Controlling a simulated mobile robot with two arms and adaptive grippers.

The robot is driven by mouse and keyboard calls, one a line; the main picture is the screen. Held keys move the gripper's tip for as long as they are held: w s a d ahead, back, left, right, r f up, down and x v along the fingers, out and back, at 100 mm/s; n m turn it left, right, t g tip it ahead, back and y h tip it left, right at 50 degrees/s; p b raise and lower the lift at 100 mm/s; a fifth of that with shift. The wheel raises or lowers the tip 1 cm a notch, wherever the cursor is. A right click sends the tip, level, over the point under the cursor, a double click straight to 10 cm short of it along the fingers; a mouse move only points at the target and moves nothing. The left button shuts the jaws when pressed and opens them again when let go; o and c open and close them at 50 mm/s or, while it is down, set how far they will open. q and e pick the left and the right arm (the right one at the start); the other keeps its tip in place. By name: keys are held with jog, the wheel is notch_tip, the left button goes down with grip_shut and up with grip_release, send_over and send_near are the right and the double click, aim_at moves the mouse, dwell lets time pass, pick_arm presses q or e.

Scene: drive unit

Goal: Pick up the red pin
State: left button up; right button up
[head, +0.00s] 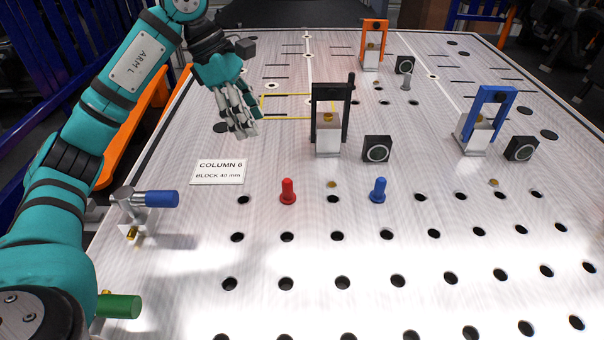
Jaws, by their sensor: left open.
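The red pin (288,191) stands upright on the perforated metal table (320,250), in the row of holes near the middle of the head view. A similar blue pin (378,190) stands upright to its right. My left gripper (246,132) is open and empty. It hangs above the table, up and to the left of the red pin and apart from it. My right gripper is not in view.
A black-framed clamp block (328,135) stands just behind the red pin, with orange (372,50) and blue (476,130) framed ones farther off. A sign (218,172) reads COLUMN 6. A blue-handled clamp (150,198) sits at the left edge. The table's front is clear.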

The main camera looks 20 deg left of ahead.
pick_arm(q)
jog(key=p, duration=0.2)
send_near(285, 180)
jog(key=x, duration=0.2)
jog(key=p+x, duration=0.1)
jog(key=x, duration=0.2)
jog(key=shift+w+a+f, duration=0.1)
jog(key=shift+w+f, duration=0.1)
jog(key=shift+f, duration=0.3)
jog(key=shift+f+p, duration=0.15)
jog(key=shift+p, duration=0.2)
jog(key=p+x, duration=0.1)
jog(key=x, duration=0.1)
jog(key=p+x, duration=0.1)
jog(key=x, duration=0.1)
jog(key=shift+s+d+f, duration=0.1)
jog(key=shift+d, duration=0.4)
jog(key=shift+f, duration=0.3)
jog(key=shift+r, duration=0.1)
grip_shut()
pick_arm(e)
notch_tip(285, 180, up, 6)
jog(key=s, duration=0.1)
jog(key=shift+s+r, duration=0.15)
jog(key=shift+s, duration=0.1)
